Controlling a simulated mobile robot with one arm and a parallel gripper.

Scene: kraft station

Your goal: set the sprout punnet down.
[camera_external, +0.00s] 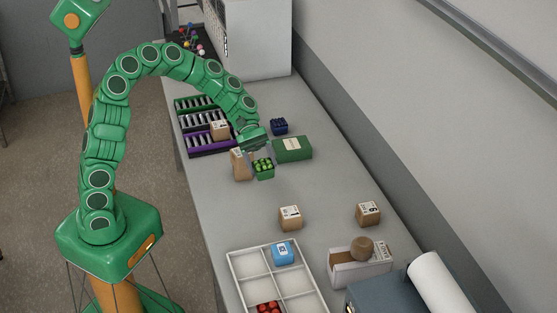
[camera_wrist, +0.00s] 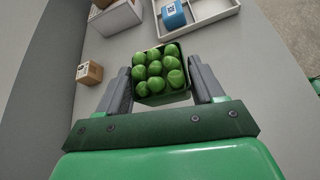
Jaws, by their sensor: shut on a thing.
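The sprout punnet (camera_external: 264,173) is a small dark green box filled with round green sprouts. The punnet looks upright. I cannot tell whether its base touches the table (camera_external: 240,215).
The table between is clear.

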